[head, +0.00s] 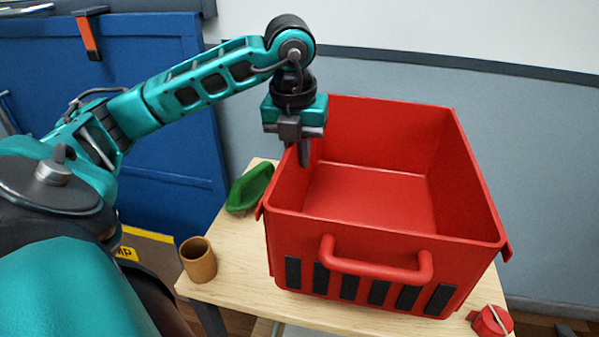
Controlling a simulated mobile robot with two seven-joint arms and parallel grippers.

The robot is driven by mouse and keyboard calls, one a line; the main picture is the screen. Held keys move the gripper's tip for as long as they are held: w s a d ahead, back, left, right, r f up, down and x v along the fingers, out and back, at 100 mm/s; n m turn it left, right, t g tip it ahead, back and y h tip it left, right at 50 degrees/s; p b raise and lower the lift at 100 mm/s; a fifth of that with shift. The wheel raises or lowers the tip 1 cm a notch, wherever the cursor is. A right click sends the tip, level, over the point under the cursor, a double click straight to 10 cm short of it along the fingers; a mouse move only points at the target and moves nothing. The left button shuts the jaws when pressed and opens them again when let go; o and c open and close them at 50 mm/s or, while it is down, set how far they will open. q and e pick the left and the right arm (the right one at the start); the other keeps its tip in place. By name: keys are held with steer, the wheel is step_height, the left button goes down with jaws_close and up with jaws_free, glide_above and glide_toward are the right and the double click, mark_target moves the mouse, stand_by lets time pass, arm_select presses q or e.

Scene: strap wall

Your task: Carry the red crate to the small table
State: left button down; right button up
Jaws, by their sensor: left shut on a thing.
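The red crate (375,238) is an open, empty-looking box with a red handle and dark slots on its near side. It is upright over a small light wood table (235,289); I cannot tell whether it touches the top. My left gripper (304,152) points down at the crate's left wall and is shut on its rim, with one finger showing on the inside. The other finger is hidden behind the wall. My right gripper is not in view.
A brown cup (198,260) and a green object (250,187) are on the table left of the crate. A red round item (491,321) is at its right front corner. A blue panel (165,130) stands behind on the left, and a wall (500,130) is behind.

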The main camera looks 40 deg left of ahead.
mark_target(300, 179)
arm_select(q)
steer(key=shift+w+f+b, duration=0.1)
steer(key=shift+f+b, duration=0.3)
steer(key=shift+f, duration=2.55)
steer(key=c, duration=1.6)
jaws_free()
steer(key=shift+f, duration=0.2)
steer(key=o, duration=0.4)
steer(key=shift+r, duration=0.1)
steer(key=r, duration=0.3)
steer(key=s+r+p, duration=0.1)
steer(key=r, duration=0.3)
steer(key=r+p, duration=0.1)
steer(key=r, duration=0.3)
steer(key=shift+s+d, duration=0.35)
steer(key=shift+s+r, duration=0.1)
steer(key=shift+r, duration=0.4)
